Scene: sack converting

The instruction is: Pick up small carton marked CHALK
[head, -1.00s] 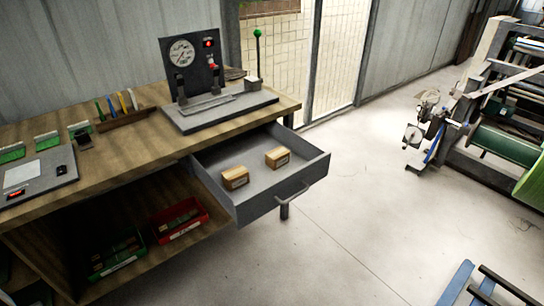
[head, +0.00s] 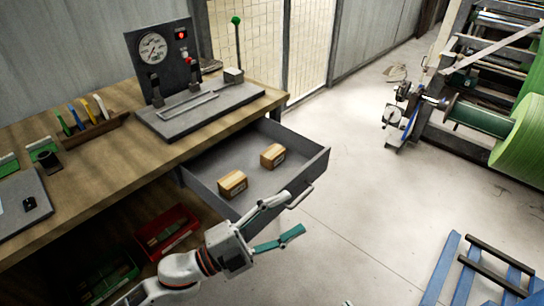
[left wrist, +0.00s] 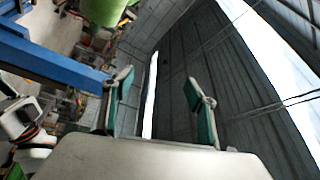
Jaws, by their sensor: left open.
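Two small tan cartons lie in the open grey drawer (head: 205,192) in the head view. One carton (head: 232,183) is nearer the drawer's front left, the other carton (head: 272,156) farther back and right. Each has a pale label, too small to read, so I cannot tell which is marked CHALK. My left gripper (head: 303,211) is open and empty, in front of the drawer near its handle (head: 300,197). Its two green-padded fingers also show in the left wrist view (left wrist: 158,92), with no carton between them. My right gripper is not in view.
The wooden bench (head: 100,165) carries a gauge panel (head: 162,55) and a pen rack (head: 97,125). Below it are a red bin (head: 168,232) and a green bin (head: 112,275). A blue frame (head: 440,272) stands lower right, a roll machine (head: 480,115) upper right. Floor between is clear.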

